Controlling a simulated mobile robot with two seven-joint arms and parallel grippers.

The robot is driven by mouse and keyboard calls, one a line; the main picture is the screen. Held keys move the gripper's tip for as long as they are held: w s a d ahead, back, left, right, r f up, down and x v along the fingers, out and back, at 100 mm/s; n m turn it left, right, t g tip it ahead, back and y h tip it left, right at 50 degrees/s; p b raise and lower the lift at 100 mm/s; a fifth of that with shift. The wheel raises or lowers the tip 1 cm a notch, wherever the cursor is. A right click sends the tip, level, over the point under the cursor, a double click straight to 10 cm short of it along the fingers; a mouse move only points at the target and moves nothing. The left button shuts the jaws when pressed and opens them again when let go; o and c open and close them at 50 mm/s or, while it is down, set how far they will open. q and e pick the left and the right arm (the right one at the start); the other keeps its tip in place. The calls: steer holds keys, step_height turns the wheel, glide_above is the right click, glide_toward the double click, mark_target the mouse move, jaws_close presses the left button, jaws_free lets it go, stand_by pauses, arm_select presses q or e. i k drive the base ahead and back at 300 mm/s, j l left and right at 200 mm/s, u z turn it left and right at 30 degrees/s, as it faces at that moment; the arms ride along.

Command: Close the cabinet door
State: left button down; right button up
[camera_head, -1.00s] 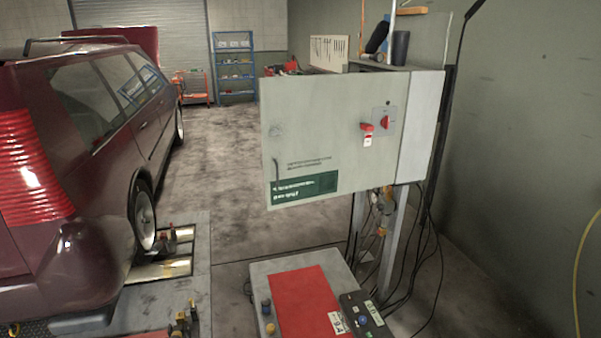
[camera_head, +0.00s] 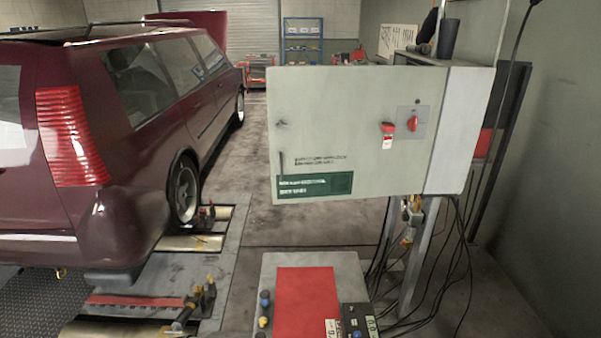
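The cabinet door (camera_head: 330,115) is a wide pale grey-green panel facing me. It has a small handle (camera_head: 281,165) near its left edge, a dark green label (camera_head: 315,186) at the bottom, a red rotary switch (camera_head: 412,124) and a red tag (camera_head: 387,135) on its right part. A narrower grey panel (camera_head: 462,130) of the cabinet adjoins it on the right. The door reaches left past the visible cabinet top, so it looks swung out; its exact angle is hard to tell. Neither of my grippers is in view.
A maroon car (camera_head: 110,150) stands at left by floor rollers (camera_head: 190,243). A low grey console with a red top (camera_head: 305,300) stands below the door. Cables (camera_head: 455,270) hang beneath the cabinet. Bare floor (camera_head: 275,235) lies between car and cabinet.

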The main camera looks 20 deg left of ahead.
mark_target(329, 148)
steer(key=i+l+u, duration=0.15)
steer(key=l, duration=0.4)
steer(key=l+u, duration=0.2)
steer(key=l, duration=0.3)
steer(key=i+l+u, duration=0.1)
steer(key=l, duration=0.25)
steer(key=i+l+u, duration=0.15)
steer(key=l, duration=0.2)
steer(key=l+u, duration=0.1)
steer(key=l, duration=0.25)
steer(key=i+l+u, duration=0.15)
steer(key=l, duration=0.2)
steer(key=i+l+u, duration=0.3)
steer(key=l, duration=0.45)
steer(key=i, duration=0.05)
